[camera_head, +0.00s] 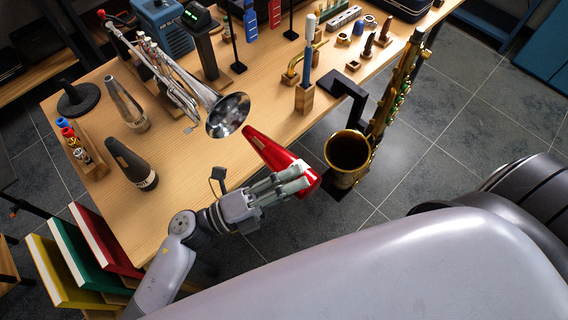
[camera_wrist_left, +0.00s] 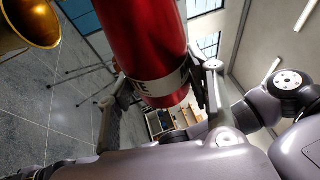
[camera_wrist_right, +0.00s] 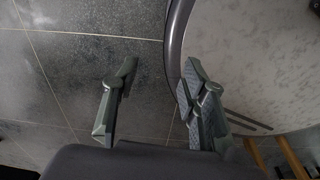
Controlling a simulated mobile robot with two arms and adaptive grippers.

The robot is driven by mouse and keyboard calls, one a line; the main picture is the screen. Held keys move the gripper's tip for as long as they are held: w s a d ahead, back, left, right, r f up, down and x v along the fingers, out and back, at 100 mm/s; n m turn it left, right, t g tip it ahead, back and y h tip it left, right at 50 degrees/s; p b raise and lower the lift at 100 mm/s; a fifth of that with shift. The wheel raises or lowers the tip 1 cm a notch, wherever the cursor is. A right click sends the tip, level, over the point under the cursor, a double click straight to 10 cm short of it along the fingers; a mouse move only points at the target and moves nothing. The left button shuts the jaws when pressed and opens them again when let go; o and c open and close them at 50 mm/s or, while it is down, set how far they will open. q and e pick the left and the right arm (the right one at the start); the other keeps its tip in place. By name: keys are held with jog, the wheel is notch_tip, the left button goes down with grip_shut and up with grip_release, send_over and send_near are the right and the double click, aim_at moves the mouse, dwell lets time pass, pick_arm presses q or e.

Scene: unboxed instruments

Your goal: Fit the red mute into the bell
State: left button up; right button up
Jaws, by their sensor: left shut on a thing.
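The red mute (camera_head: 270,148) is a cone held at its wide end by my left gripper (camera_head: 297,180), above the table's front edge. Its narrow end points up and left, toward the trumpet's silver bell (camera_head: 229,116), with a gap between them. In the left wrist view the red mute (camera_wrist_left: 145,38) shows large between the fingers, with a pale lettered band. The trumpet (camera_head: 172,78) stands raised with its bell facing the front of the table. My right gripper (camera_wrist_right: 160,82) is open and empty over the floor; it is not seen in the head view.
A saxophone (camera_head: 385,115) with a gold bell stands close right of the red mute. A grey mute (camera_head: 127,104) and a black mute (camera_head: 133,164) stand on the table (camera_head: 195,150) at left. A wooden block (camera_head: 304,98) holds a blue-handled tool. Bare tabletop lies below the trumpet.

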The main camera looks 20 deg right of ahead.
aim_at(257, 152)
pick_arm(q)
jog(key=shift+w+a, duration=0.45)
jog(key=shift+w, duration=0.1)
jog(key=shift+w+a, duration=0.1)
jog(key=shift+w, duration=0.15)
jog(key=shift+w+a+b, duration=0.15)
jog(key=shift+w+b, duration=0.3)
jog(key=shift+w, duration=0.15)
jog(key=shift+w+a, duration=0.15)
jog(key=shift+w, duration=0.35)
jog(key=shift+w+a+b, duration=0.3)
jog(key=shift+w+b, duration=0.15)
jog(key=shift+w, duration=0.4)
jog(key=shift+w+a+b, duration=0.25)
jog(key=shift+w, duration=0.4)
jog(key=shift+w+a+b, duration=0.25)
jog(key=shift+w+b, duration=0.05)
jog(key=shift+w, duration=0.35)
jog(key=shift+w+a+b, duration=0.25)
jog(key=shift+w, duration=0.4)
jog(key=w+a+b, duration=0.2)
jog(key=w+b, duration=0.1)
jog(key=w, duration=0.2)
jog(key=shift+w, duration=0.35)
pick_arm(e)
notch_tip(257, 152, down, 7)
jog(key=a, duration=0.1)
jog(key=shift+s+a+r, duration=0.15)
jog(key=shift+s+a, duration=0.05)
